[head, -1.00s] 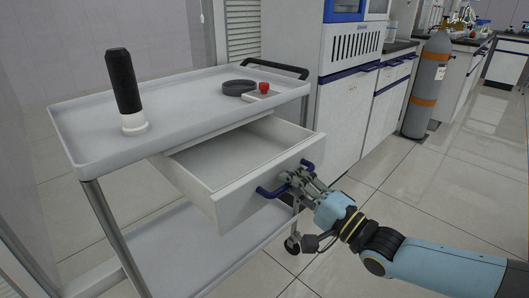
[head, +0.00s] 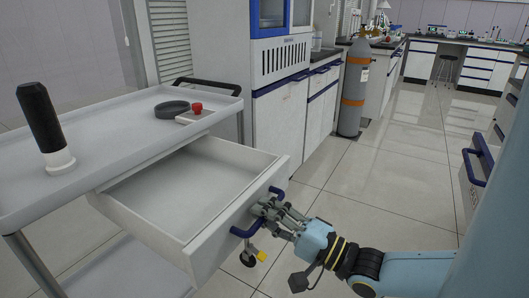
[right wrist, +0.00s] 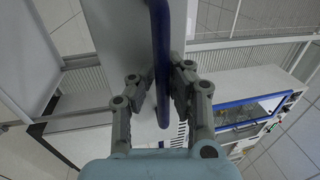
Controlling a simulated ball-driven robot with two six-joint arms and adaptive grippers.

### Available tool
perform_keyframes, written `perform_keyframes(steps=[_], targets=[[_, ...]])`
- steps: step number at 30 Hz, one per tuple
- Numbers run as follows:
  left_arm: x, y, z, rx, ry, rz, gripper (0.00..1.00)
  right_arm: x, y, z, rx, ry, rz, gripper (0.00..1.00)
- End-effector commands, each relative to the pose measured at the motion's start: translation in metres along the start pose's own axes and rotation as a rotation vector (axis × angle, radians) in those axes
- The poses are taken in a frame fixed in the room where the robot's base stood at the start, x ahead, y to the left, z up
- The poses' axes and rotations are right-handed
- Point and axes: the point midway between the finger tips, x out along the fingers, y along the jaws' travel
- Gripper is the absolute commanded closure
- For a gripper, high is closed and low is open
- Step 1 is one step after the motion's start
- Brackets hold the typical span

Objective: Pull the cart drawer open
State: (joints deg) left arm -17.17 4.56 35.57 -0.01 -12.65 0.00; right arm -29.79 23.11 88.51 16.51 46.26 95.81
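The cart drawer (head: 185,200) is white, empty inside, and stands pulled well out from under the top of the grey cart (head: 105,125). Its blue bar handle (head: 243,230) is on the drawer front and runs down the middle of the right wrist view (right wrist: 161,60). My right gripper (head: 262,208) is at this handle. In the right wrist view its fingers (right wrist: 160,88) lie on both sides of the bar, close against it, and appear closed on it. The fingers hide part of the handle in the head view. My left gripper is not in view.
A black-handled object with a white base (head: 45,130), a dark ring (head: 172,108) and a small box with a red button (head: 196,110) are on the cart top. Cabinets (head: 285,120) and a gas cylinder (head: 353,90) stand behind. Tiled floor (head: 390,180) is clear at the right.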

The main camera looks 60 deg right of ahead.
Motion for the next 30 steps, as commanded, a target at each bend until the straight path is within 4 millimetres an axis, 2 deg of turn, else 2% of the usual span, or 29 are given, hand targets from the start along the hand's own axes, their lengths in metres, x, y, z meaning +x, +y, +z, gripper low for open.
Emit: perform_keyframes(steps=[1, 5, 14, 17, 27, 30], targets=[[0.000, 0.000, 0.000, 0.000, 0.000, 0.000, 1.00, 0.000, 0.000, 0.000, 0.000, 0.000, -0.001, 0.79], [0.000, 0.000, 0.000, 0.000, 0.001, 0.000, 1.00, 0.001, -0.001, 0.000, 0.000, 0.000, -0.003, 0.64], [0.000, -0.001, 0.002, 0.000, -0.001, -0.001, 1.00, -0.002, -0.001, 0.000, 0.001, -0.001, -0.004, 0.64], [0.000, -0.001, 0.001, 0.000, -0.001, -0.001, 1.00, -0.014, -0.001, 0.000, 0.001, -0.001, -0.002, 0.64], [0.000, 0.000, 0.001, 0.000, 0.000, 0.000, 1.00, -0.088, 0.000, 0.000, 0.001, 0.000, 0.000, 0.64], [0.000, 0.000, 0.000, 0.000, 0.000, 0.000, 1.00, -0.104, 0.000, 0.000, 0.001, 0.000, -0.001, 0.64]])
